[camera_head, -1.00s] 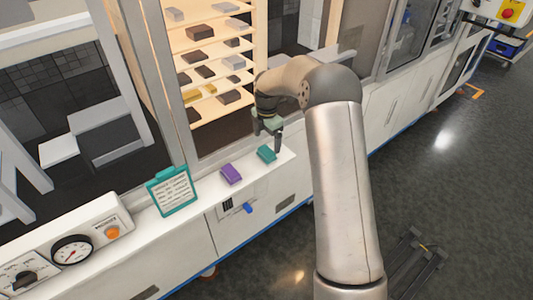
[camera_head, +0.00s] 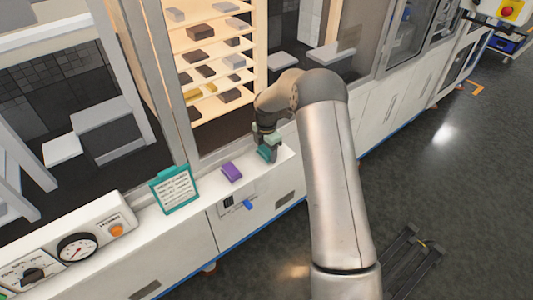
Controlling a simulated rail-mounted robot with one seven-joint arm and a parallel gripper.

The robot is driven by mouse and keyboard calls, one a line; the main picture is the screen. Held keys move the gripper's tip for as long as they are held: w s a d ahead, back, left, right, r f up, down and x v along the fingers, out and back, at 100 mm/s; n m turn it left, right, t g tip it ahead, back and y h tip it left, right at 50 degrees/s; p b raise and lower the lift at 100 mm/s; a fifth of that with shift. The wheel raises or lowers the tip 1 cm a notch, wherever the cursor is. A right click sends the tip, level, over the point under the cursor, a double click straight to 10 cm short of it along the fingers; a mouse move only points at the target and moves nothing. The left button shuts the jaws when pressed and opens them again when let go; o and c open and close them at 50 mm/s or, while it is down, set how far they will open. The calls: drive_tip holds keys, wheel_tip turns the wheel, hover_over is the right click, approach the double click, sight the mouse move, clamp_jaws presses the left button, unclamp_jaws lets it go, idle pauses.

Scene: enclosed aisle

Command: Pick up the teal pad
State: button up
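The teal pad (camera_head: 264,154) lies on the white ledge to the right of the purple pad. My gripper (camera_head: 269,149) is right over it, pointing down, with its fingers at the pad. The fingers and part of my arm hide much of the pad. The fingertips are too small and too covered to show whether they are apart or closed on it. The pad appears to rest on the ledge.
A purple pad (camera_head: 232,172) lies to the left on the same ledge. A teal clipboard (camera_head: 174,189) with a written sheet stands further left, then a control panel with a gauge (camera_head: 77,247). Lit shelves (camera_head: 208,66) with several small blocks stand behind the glass.

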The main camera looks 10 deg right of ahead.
idle(0.3)
drive_tip(key=shift+r, duration=0.6)
drive_tip(key=s+a+r+b, duration=0.1)
drive_tip(key=s+r+b, duration=0.4)
drive_tip(key=s+r, duration=0.6)
drive_tip(key=s, duration=0.3)
drive_tip(key=shift+r, duration=0.4)
